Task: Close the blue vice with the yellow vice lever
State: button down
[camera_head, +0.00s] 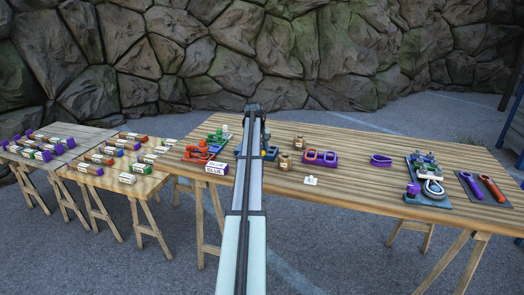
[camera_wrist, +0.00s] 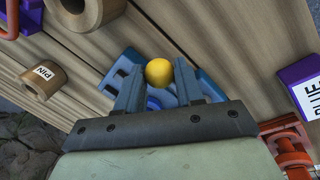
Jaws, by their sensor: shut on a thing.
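The blue vice (camera_wrist: 122,68) shows in the wrist view on the wooden table, partly hidden behind my fingers. The round yellow knob of the vice lever (camera_wrist: 158,72) sits between my fingertips. My gripper (camera_wrist: 160,82) is shut on this knob. The rest of the lever is hidden. In the head view, a small part of the blue vice (camera_head: 271,153) shows just right of my arm, which hides my fingers. I cannot tell how far apart the vice jaws are.
A purple block labelled BLUE (camera_head: 217,168) and a red-orange vice (camera_head: 203,152) stand left of my arm. A tan ring labelled PIN (camera_wrist: 43,79) and a purple stand (camera_head: 320,158) are nearby. The table's front middle is mostly clear.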

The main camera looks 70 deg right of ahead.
jog(key=a+m, duration=0.2)
jog(key=m, duration=0.1)
jog(key=shift+w, duration=0.2)
jog(key=shift+w+a+m+g+y, duration=0.35)
jog(key=shift+a+m, duration=0.3)
jog(key=shift+m, duration=0.25)
jog(key=m, duration=0.1)
jog(key=w+a+m, duration=0.1)
jog(key=shift+w+a+m+y, duration=0.1)
jog(key=shift+a+m+y, duration=0.15)
jog(key=shift+m, duration=0.15)
jog(key=m, duration=0.1)
jog(key=w+a+m, duration=0.1)
jog(key=shift+w+a+m+y, duration=0.1)
jog(key=shift+w+m+y, duration=0.2)
jog(key=w+m, duration=0.1)
jog(key=m, duration=0.1)
jog(key=w+a+m, duration=0.1)
jog(key=w+m, duration=0.1)
jog(key=shift+w+r+m+y, duration=0.1)
jog(key=shift+m+y, duration=0.2)
jog(key=shift+y, duration=0.1)
jog(key=shift+w+m+y, duration=0.3)
jog(key=shift+w+m, duration=1.25)
jog(key=shift+m, duration=0.65)
jog(key=c, duration=0.8)
grip_release()
jog(key=shift+w+a, duration=0.1)
jog(key=shift+a, duration=0.05)
jog(key=shift+o, duration=0.2)
